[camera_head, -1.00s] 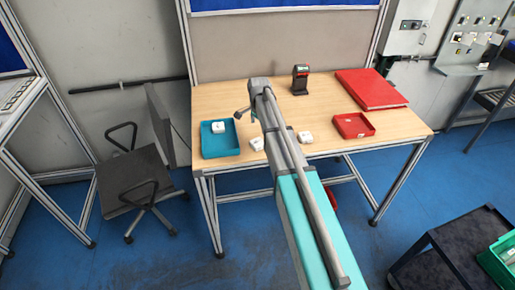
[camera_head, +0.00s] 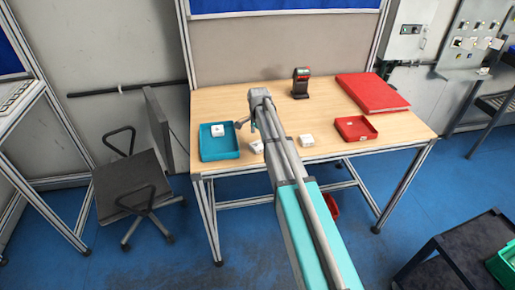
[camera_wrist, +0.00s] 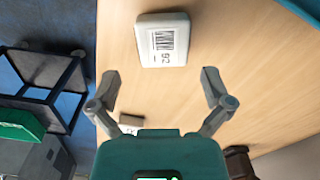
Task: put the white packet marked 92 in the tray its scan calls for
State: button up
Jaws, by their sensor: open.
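The white packet marked 92 (camera_wrist: 163,40) lies flat on the table, its barcode label facing up, beyond my fingertips in the wrist view. In the head view it appears to be the packet (camera_head: 256,147) just right of the teal tray (camera_head: 220,153), partly beside my arm. My gripper (camera_wrist: 161,84) is open and empty, with the packet ahead of its fingers and not between them. In the head view my gripper (camera_head: 245,124) is partly hidden by my arm. The red tray (camera_head: 356,137) is at the right of the table. The scanner (camera_head: 300,84) stands at the back.
Another white packet (camera_head: 306,140) lies right of my arm; one more (camera_head: 218,131) lies in the teal tray. A red binder (camera_head: 371,92) is at the back right. A chair (camera_head: 133,185) stands left, a dark cart (camera_head: 455,250) at lower right. The table's back left is clear.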

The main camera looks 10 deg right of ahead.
aim_at(257, 144)
jog(key=shift+f, duration=0.15)
jog(key=shift+w+a+f+b, duration=0.15)
jog(key=shift+f+b, duration=2.3)
jog(key=shift+b, duration=0.2)
jog(key=c, duration=1.1)
jog(key=shift+r, duration=0.1)
